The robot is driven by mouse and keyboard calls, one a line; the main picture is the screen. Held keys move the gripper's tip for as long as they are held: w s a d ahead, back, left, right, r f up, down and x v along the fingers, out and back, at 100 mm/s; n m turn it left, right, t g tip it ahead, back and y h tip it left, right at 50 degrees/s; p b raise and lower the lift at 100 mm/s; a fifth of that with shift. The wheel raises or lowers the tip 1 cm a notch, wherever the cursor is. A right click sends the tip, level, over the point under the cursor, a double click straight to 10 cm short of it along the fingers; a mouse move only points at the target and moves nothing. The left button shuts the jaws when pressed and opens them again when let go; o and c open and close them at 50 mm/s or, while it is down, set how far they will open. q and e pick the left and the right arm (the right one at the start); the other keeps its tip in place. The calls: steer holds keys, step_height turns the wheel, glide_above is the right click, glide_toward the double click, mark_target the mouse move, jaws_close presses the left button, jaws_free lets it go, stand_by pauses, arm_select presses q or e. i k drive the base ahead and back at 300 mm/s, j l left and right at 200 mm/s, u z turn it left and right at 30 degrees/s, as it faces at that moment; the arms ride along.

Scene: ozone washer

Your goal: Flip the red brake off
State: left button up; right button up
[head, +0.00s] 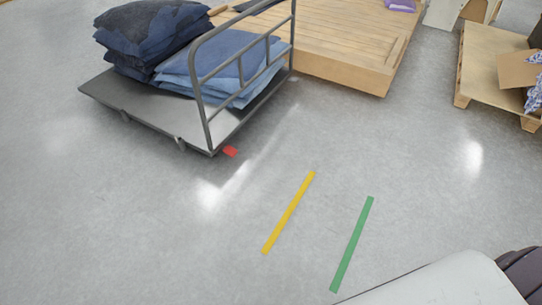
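The red brake (230,151) is a small red pedal low at the near right corner of a grey platform cart (150,105), just above the floor. The cart has a grey tube handle (203,107) at its right end. The brake looks unobstructed; its exact tilt is too small to tell. Neither of my grippers is in view.
Stacks of folded dark and blue denim (150,35) lie on the cart. A wooden platform (345,75) stands behind it, and a wooden pallet (480,75) stands at right. Yellow (288,213) and green (352,245) floor strips mark clear grey floor in front.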

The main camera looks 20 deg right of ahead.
mark_target(230, 151)
steer(key=k+l+z, duration=0.1)
steer(key=l, duration=0.35)
steer(key=i+l, duration=0.25)
steer(key=l, duration=0.15)
steer(key=i+l+u, duration=0.1)
steer(key=i+l, duration=0.4)
steer(key=l, duration=0.25)
steer(key=i+l+u, duration=0.1)
steer(key=i+l, duration=0.15)
steer(key=l, duration=0.15)
steer(key=i+l, duration=0.25)
steer(key=l, duration=0.15)
steer(key=i+l+u, duration=0.1)
steer(key=l, duration=0.3)
steer(key=i+l, duration=0.35)
steer(key=i+l+u, duration=0.1)
steer(key=l, duration=0.4)
steer(key=i, duration=0.1)
